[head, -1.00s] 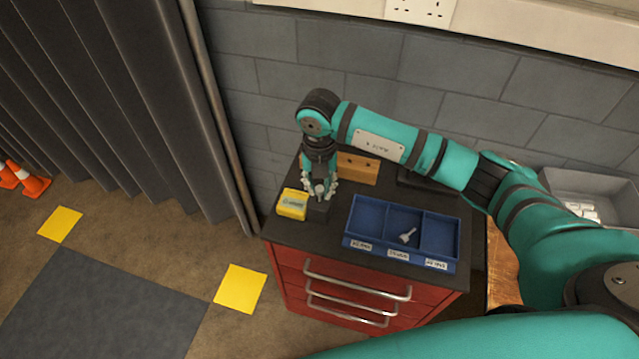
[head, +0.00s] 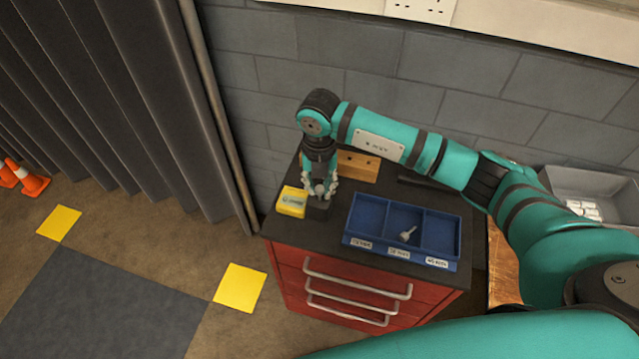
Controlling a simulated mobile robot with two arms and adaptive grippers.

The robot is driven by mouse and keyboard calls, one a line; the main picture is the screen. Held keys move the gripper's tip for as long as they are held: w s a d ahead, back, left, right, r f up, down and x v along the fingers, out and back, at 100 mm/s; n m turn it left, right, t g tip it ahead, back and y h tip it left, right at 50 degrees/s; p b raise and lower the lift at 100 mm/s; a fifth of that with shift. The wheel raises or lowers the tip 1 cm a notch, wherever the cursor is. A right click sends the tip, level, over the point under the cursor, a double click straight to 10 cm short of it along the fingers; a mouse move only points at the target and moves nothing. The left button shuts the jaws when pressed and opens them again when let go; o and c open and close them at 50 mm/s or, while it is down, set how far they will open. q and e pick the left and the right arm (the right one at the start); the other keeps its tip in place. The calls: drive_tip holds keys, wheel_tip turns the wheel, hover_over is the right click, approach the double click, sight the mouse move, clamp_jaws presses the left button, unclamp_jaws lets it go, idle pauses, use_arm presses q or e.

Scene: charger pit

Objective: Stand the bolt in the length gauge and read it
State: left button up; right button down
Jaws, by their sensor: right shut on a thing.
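My right gripper (head: 320,190) points down at the left of the cabinet top. It is shut on a small grey thing, probably the bolt, mostly hidden between the fingers. The length gauge has a yellow box with a small display (head: 292,201) and a dark block (head: 318,210) beside it. The fingertips are right over the dark block; I cannot tell whether the held thing stands in it. The display is too small to read. Another light grey bolt (head: 408,234) lies in the middle compartment of the blue tray (head: 379,244). My left gripper is out of view.
The red drawer cabinet (head: 290,262) has a dark top. A wooden block with holes (head: 358,166) stands behind the gripper, with a flat black thing (head: 415,182) to its right. A grey bin (head: 590,182) is at the right. The brick wall is close behind.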

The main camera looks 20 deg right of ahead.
sight(319, 188)
drive_tip(key=shift+f+b, duration=0.85)
drive_tip(key=shift+f, duration=0.35)
drive_tip(key=c, duration=1.1)
unclamp_jaws()
drive_tip(key=shift+r, duration=0.15)
wheel_tip(319, 188, up, 12)
